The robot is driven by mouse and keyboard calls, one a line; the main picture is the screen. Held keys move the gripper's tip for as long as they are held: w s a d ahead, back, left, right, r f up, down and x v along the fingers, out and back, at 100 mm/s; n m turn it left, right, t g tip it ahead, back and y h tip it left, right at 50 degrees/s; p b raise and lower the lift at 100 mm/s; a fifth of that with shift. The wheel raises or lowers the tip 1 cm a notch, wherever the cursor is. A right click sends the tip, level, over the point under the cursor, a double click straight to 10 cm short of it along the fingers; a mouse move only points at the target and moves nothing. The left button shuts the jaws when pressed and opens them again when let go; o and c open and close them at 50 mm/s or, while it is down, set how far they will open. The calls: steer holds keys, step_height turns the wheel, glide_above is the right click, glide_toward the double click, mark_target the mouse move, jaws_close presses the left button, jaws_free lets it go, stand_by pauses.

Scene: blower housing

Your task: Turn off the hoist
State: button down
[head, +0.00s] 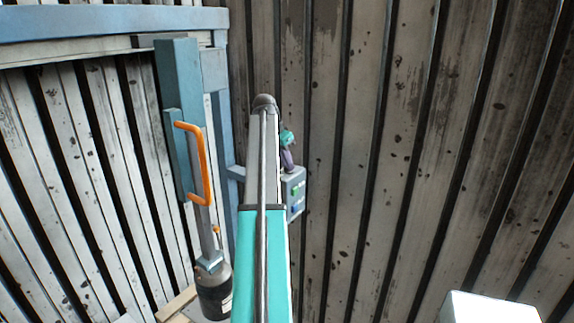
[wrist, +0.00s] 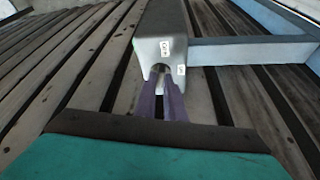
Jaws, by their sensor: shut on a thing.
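A grey control box (head: 294,190) is fixed beside the blue frame in the head view, with a green button and other small marks on its face. In the wrist view, the box (wrist: 165,22) has two small white labels on its near end, too small to read surely. My gripper (wrist: 161,80) has its purple fingers at a dark recess in that end, shut on a small grey switch (wrist: 157,70) mostly hidden between them. In the head view my gripper (head: 288,168) meets the top of the box; my arm covers part of this area.
A blue post (head: 180,80) with an orange handle (head: 206,165) and a dark cylinder (head: 214,295) below stands left of my arm. A blue bar (wrist: 250,50) joins the box's side. Ribbed walls (head: 400,150) surround it. A white block (head: 485,308) is at lower right.

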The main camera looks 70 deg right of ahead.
steer(key=shift+s+a+n+t, duration=0.15)
steer(key=shift+n+t, duration=0.35)
steer(key=shift+n, duration=0.9)
steer(key=c, duration=1.8)
jaws_free()
steer(key=shift+c, duration=0.2)
steer(key=shift+r, duration=0.15)
steer(key=b+v, duration=0.3)
steer(key=v, duration=1)
steer(key=shift+a+r+b, duration=0.2)
steer(key=shift+a+b, duration=0.1)
steer(key=shift+b, duration=0.05)
steer(key=shift+f, duration=0.1)
